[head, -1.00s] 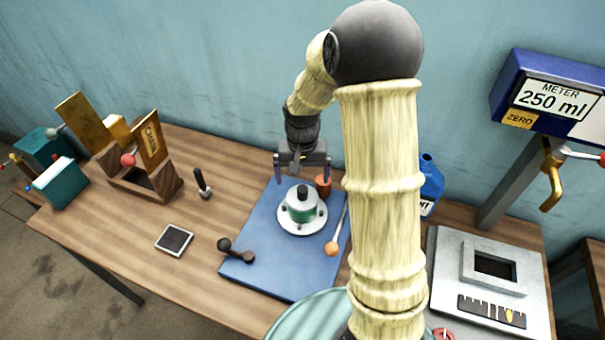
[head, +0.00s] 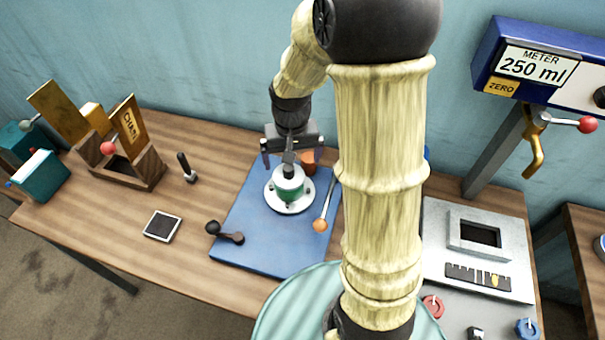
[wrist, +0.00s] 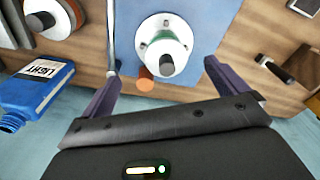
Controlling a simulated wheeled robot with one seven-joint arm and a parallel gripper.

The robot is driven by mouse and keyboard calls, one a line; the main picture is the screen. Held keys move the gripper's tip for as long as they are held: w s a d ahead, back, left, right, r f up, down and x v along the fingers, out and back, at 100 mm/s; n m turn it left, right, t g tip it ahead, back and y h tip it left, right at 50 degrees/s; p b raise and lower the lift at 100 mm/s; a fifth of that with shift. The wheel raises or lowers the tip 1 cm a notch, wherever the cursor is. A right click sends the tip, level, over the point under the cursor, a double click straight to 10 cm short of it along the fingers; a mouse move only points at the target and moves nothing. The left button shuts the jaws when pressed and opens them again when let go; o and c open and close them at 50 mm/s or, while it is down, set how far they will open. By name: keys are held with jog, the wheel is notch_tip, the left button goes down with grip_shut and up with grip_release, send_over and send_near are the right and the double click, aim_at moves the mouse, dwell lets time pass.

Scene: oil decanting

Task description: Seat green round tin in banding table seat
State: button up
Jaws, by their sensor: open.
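The green round tin (head: 289,188), with a pale top and a dark knob, stands upright on the white round plate of the banding table (head: 272,203). It also shows in the wrist view (wrist: 172,44), with small dark studs on the plate around it. I cannot tell whether the tin is fully down in the seat. My gripper (head: 293,160) is open and empty, above and behind the tin. In the wrist view the gripper's fingers (wrist: 162,72) are spread wide, and the tin shows beyond them, apart from both.
The banding table stands on a blue mat (head: 262,250). An orange-tipped stick (head: 320,224), an orange-brown cup (head: 308,162) and a dark spoon-like tool (head: 226,233) are close by. A blue bottle (wrist: 38,92) and a wooden box (head: 130,168) stand farther off.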

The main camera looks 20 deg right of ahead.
jog(key=s+r+n+t, duration=0.1)
jog(key=s+r, duration=0.1)
jog(key=s, duration=0.8)
jog(key=shift+r+n+t, duration=0.15)
jog(key=shift+n+t, duration=0.25)
dwell(0.4)
